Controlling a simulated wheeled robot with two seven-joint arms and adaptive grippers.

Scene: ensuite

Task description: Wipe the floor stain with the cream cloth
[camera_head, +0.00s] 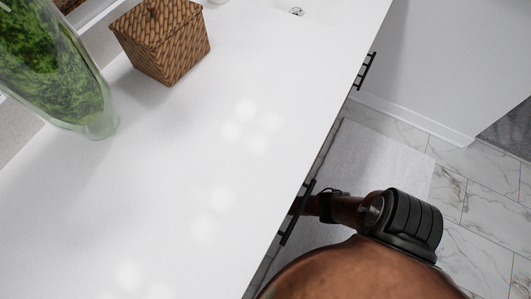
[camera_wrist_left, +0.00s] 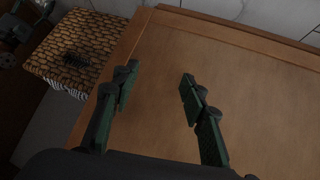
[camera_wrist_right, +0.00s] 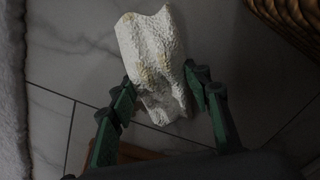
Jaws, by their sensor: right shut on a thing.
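The cream cloth (camera_wrist_right: 150,40) is crumpled, with faint yellowish marks, in the right wrist view. My right gripper (camera_wrist_right: 158,76) is shut on it, one finger on each side. The cloth is over grey marble floor tiles (camera_wrist_right: 55,115); I cannot tell whether it touches them. My left gripper (camera_wrist_left: 159,73) is open and empty in front of a brown wooden panel (camera_wrist_left: 235,95). Neither gripper can be made out in the head view. I see no floor stain in any view.
A white counter (camera_head: 170,200) fills much of the head view, holding a woven box (camera_head: 165,45) and a glass vase (camera_head: 100,122). Dark handles (camera_head: 365,70) stick out from its front. A pale rug (camera_head: 365,155) lies on the tiles. A wicker item (camera_wrist_right: 290,22) is near my right gripper.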

